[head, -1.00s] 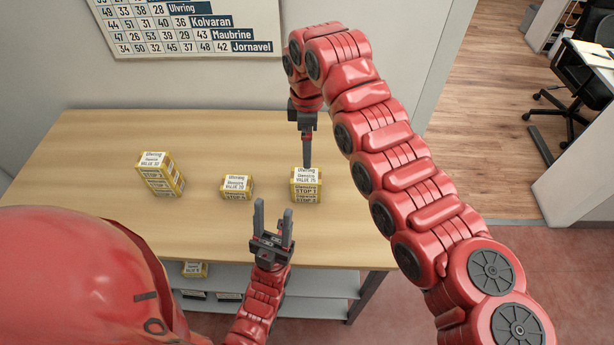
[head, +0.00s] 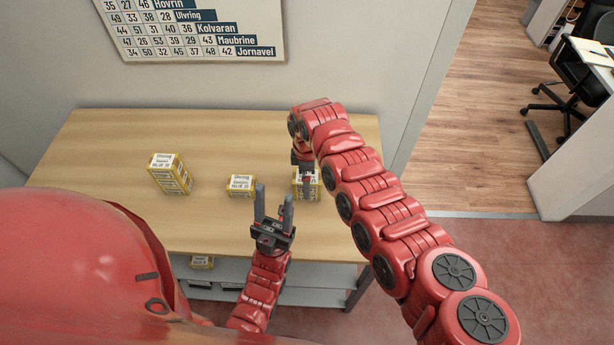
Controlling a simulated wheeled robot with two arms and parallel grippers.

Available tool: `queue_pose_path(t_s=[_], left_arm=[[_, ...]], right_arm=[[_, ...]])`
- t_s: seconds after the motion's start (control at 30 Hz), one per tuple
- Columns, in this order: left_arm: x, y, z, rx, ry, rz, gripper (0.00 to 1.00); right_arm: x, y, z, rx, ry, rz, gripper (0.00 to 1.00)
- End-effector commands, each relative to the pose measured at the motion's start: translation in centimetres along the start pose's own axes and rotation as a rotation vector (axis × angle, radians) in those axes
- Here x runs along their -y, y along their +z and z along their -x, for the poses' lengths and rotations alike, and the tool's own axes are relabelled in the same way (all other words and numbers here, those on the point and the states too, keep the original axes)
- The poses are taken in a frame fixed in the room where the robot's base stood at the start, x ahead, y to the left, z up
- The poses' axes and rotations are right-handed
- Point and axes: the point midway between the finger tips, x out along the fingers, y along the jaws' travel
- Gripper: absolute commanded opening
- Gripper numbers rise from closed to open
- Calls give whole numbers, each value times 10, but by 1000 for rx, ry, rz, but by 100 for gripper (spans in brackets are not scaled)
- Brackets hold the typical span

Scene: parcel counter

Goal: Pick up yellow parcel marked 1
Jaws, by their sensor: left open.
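Yellow parcels with white labels stand on the wooden counter (head: 110,140). The right-hand yellow parcel (head: 314,189) is partly covered by my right gripper (head: 306,182), which points down over it from above. Its front label appeared to read STOP 1 a second ago; it is too small and covered to read now. My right gripper's fingers are seen edge-on, and I cannot tell whether they touch the parcel. My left gripper (head: 274,196) is open and empty, fingers pointing up, in front of the counter's middle parcel.
Another parcel (head: 202,262) lies on the shelf below. A wall board (head: 200,35) hangs behind. The counter's left part is largely clear.

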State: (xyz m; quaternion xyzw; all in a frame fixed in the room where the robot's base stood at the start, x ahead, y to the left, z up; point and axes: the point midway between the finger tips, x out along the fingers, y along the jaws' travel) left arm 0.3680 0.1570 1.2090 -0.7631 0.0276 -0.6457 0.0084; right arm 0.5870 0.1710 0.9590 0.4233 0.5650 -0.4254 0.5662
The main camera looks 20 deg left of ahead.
Motion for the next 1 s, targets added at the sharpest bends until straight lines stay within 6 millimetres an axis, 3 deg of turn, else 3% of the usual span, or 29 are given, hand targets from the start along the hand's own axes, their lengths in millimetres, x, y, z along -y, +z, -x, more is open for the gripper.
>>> queue_pose_path(t_s=[0.17, 0.2, 0.7, 1.0], left_arm=[[0, 0, 0, 0, 0, 0, 50], [0, 0, 0, 0, 0, 0, 50], [0, 0, 0, 0, 0, 0, 50], [0, 0, 1, 0, 0, 0, 50]], right_arm=[[0, 0, 0, -1, 1, 0, 100], [0, 0, 0, -1, 2, 0, 96], [0, -1, 0, -2, 2, 0, 8], [-1, -2, 2, -2, 3, 0, 8]])
